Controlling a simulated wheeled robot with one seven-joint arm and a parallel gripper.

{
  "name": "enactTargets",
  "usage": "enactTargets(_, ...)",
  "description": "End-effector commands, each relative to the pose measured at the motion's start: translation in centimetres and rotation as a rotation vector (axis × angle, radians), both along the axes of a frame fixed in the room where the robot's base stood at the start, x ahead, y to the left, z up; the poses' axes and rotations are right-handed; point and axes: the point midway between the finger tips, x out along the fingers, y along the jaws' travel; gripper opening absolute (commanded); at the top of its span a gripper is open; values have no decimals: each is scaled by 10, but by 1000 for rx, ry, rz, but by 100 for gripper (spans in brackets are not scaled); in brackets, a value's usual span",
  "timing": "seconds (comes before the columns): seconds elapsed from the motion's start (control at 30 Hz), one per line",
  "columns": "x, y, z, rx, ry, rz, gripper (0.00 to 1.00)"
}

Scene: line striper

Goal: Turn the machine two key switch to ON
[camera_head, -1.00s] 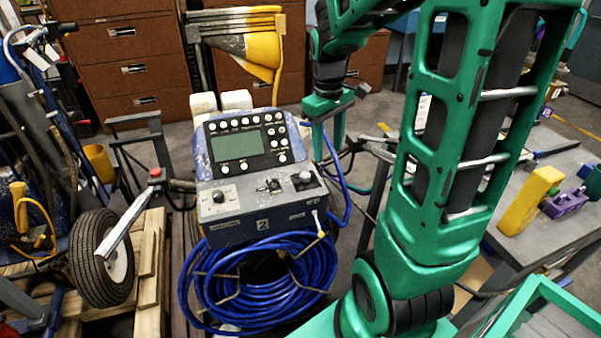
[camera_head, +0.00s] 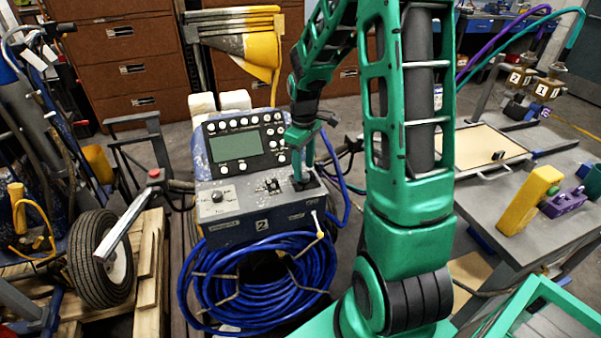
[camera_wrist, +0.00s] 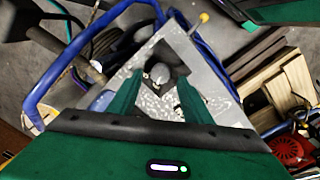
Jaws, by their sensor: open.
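Machine two is the blue and grey striper console (camera_head: 235,226) with a "2" label on its front. A grey rounded key switch (camera_wrist: 158,72) sits on a dark square plate at the right end of its lower panel. My gripper (camera_head: 302,181) points down over that plate and hides most of the switch in the head view. In the wrist view my gripper (camera_wrist: 160,79) is open, with one green finger on each side of the switch. I cannot tell whether the fingers touch it. The ON and OFF marks are not readable.
A knob (camera_head: 216,196) and a small lever switch (camera_head: 271,185) sit left of the key switch. A display (camera_head: 236,145) with several buttons rises behind. A blue hose coil (camera_head: 215,290) hangs in front. A grey table (camera_head: 490,205) stands at the right.

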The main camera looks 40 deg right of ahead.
Motion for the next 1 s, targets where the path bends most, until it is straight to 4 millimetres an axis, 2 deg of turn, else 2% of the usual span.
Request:
enactTargets(0.2,0,-1,-21,0,2,-1,45)
enactTargets(0.57,0,-1,-25,0,0,-1,45)
enactTargets(0.73,0,-1,-24,0,0,-1,4)
enactTargets(0.8,0,-1,-24,-1,0,-1,4)
enactTargets(0.83,0,6,-24,-1,-1,1,4)
enactTargets(1.0,1,2,-24,0,0,-10,4)
